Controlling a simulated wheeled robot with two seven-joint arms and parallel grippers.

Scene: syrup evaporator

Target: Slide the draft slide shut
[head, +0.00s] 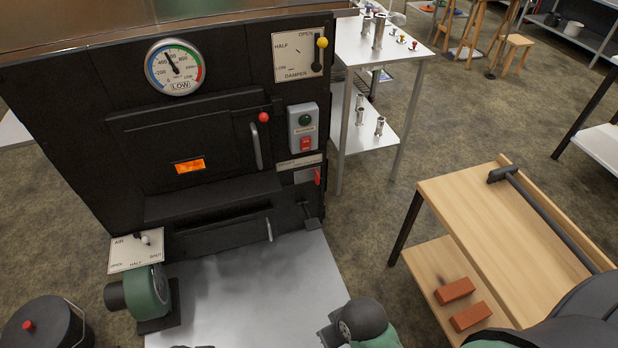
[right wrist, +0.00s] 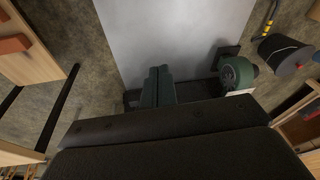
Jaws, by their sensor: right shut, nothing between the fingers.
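The draft slide is a pale plate (head: 136,250) marked AIR, OPEN, HALF and SHUT, low at the left of the black evaporator front. My right gripper (right wrist: 159,72) is shut and empty in the right wrist view, over the grey floor sheet. In that view it is apart from the green blower (right wrist: 237,73), which stands below the plate. In the head view my right arm shows at the bottom; its fingertips are not clear. My left gripper is not in view.
The green blower also shows in the head view (head: 148,292). A black pot (head: 45,325) stands left of it. A damper plate (head: 298,55) with a yellow knob is at upper right. A wooden bench (head: 500,215) stands right. The grey sheet (head: 245,285) is mostly clear.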

